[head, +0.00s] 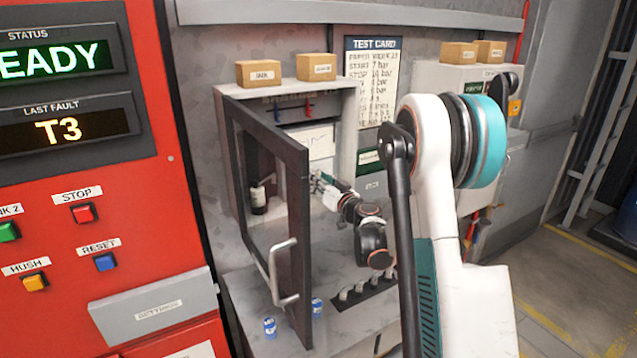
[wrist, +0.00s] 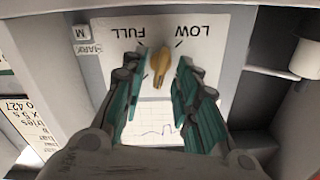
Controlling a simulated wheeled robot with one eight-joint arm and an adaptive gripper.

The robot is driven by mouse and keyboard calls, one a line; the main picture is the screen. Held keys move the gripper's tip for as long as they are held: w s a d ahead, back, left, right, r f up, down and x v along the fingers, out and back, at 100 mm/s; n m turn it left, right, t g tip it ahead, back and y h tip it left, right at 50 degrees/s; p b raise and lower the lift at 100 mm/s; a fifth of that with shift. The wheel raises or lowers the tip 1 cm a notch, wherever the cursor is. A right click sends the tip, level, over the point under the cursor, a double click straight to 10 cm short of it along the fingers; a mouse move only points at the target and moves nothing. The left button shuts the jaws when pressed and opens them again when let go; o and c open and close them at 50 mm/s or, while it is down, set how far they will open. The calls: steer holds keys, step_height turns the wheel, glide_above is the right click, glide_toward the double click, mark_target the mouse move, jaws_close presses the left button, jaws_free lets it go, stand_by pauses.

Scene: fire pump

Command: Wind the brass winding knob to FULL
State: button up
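The brass winding knob (wrist: 159,62) shows in the wrist view on a white dial card (wrist: 212,48). The upside-down words FULL and LOW are printed at its top, FULL on the left and LOW on the right. My gripper (wrist: 160,75) is open, with one teal-and-black finger on each side of the knob. I see no clear contact, and the finger on the left looks very close to it. In the head view my gripper (head: 322,184) reaches into the open cabinet (head: 349,105); the knob is hidden there.
The cabinet's dark-framed door (head: 296,205) stands open to the left of my arm, its handle (head: 284,272) facing out. A dark bottle (head: 258,199) stands inside. Small boxes (head: 259,72) sit on top. Blue-and-white cans (head: 269,327) stand below the door.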

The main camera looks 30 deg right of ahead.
steer(key=shift+w, duration=0.45)
jaws_close()
